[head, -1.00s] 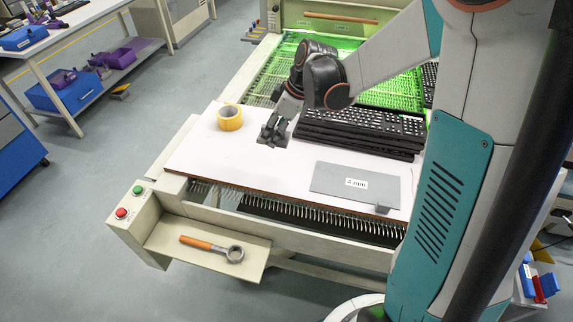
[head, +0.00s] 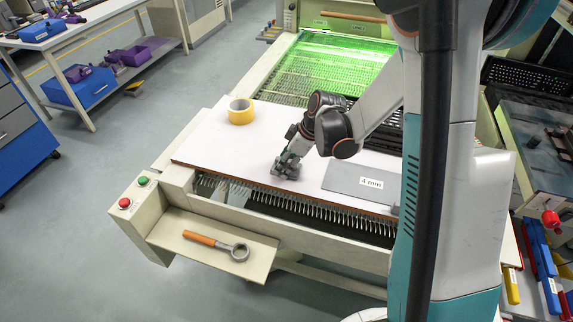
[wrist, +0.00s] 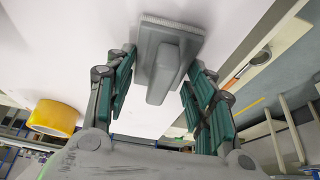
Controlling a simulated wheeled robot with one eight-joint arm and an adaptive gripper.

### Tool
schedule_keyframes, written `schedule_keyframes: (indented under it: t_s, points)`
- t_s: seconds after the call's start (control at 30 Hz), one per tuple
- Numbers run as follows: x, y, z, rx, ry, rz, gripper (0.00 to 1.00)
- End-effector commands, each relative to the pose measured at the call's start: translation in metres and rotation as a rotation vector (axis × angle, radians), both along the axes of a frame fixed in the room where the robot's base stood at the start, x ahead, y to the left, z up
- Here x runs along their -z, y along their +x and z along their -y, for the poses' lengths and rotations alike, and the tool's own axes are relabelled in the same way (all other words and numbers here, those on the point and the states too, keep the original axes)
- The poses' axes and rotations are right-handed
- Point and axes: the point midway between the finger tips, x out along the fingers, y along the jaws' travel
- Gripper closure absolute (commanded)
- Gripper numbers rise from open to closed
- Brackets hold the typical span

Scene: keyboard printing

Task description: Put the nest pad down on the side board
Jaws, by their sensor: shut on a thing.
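The nest pad, a small grey block with a raised grip, is between my gripper's teal-lined fingers in the wrist view (wrist: 168,60).
A yellow tape roll (head: 241,111) stands on the board behind and left of my gripper. A grey plate marked "4 mm" (head: 355,181) lies to the right. Keyboards are partly hidden behind my arm. A front shelf (head: 205,256) holds an orange-handled tool (head: 215,244).

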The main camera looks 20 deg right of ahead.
Motion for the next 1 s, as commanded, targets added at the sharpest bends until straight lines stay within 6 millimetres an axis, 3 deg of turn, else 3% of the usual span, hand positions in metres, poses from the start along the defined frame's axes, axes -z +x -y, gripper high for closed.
schedule_keyframes:
  t_s: [0.37,0.4,0.47,0.83,1.0]
  points:
    - [0.005,0.000,0.000,0.000,0.000,0.000,0.73]
    - [0.004,0.000,0.000,0.000,0.000,0.000,0.44]
    - [0.004,0.000,0.000,0.000,0.000,0.000,0.31]
    - [0.003,0.000,0.000,0.000,0.000,0.000,0.31]
    - [-0.012,-0.003,0.004,0.001,0.000,0.000,0.31]
